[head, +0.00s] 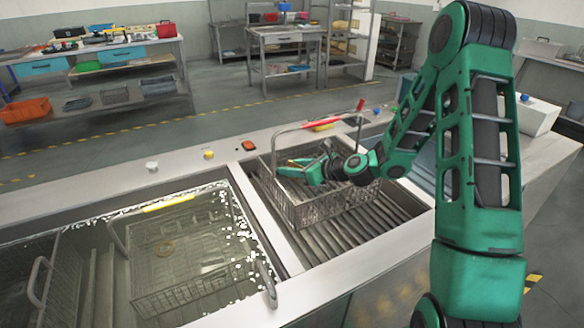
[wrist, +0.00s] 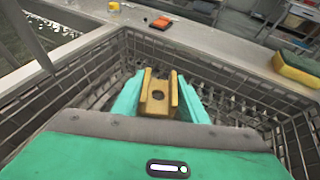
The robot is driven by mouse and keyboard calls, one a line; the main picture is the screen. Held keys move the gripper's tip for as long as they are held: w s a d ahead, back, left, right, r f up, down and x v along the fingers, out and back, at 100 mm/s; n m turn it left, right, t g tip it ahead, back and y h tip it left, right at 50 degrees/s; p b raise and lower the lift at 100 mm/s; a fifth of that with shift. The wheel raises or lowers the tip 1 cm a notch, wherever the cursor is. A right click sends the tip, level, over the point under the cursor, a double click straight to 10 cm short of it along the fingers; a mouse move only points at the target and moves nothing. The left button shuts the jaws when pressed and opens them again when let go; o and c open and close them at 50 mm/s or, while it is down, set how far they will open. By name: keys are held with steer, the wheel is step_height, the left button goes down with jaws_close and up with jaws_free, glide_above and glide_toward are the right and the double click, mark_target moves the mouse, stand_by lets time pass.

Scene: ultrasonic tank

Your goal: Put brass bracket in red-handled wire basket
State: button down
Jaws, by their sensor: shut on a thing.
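The brass bracket (wrist: 150,97), a yellow U-shaped piece with a hole, is held between the teal fingers of my gripper (wrist: 160,100) in the wrist view. The red-handled wire basket (head: 322,208) stands on the slatted rack of the right-hand bay, with its handle (head: 312,127) raised. In the head view, my gripper (head: 296,170) is over the basket, near its left side. In the wrist view, the basket's mesh walls (wrist: 78,87) surround the fingers and bracket. I cannot tell whether the bracket touches the basket floor, as my gripper hides what is below.
The left tank holds liquid and another wire basket (head: 190,292) with a yellow handle (head: 168,203); a small ring (head: 165,248) lies in it. Knobs and an orange switch (head: 248,145) sit on the counter.

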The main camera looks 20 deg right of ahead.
steer(key=c, duration=1.4)
jaws_free()
steer(key=shift+o, duration=0.2)
steer(key=shift+r, duration=0.6)
steer(key=v, duration=1.2)
